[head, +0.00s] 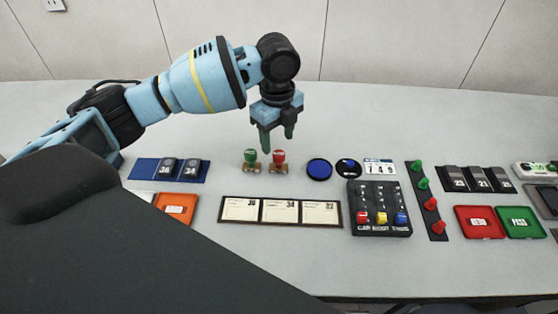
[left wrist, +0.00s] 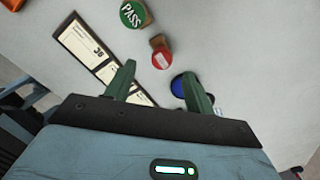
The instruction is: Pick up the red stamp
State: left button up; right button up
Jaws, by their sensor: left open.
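The red stamp (head: 279,157) stands upright on the table, just right of the green stamp (head: 250,157). Each has a round coloured top and a brown base. My left gripper (head: 277,143) points down with its fingers parted and empty; in the head view it shows just above and behind the stamps. In the left wrist view the red stamp (left wrist: 161,58) lies ahead of the open fingers (left wrist: 160,78), apart from them. The green stamp there (left wrist: 132,14) reads PASS. My right gripper is not in view.
A blue round pad (head: 319,169) sits right of the stamps. A card holder (head: 224,209) lies in front of them. A black switch box (head: 380,226), red tray (head: 480,222) and green tray (head: 521,222) are to the right. The table behind is clear.

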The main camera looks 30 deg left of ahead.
aim_at(279, 154)
pick_arm(q)
jog(key=shift+w+f, duration=0.1)
jog(key=shift+f, duration=0.8)
jog(key=shift+d+f, duration=0.1)
jog(key=shift+f, duration=2.45)
jog(key=shift+c, duration=0.3)
jog(key=c, duration=1)
jog(key=shift+r, duration=0.15)
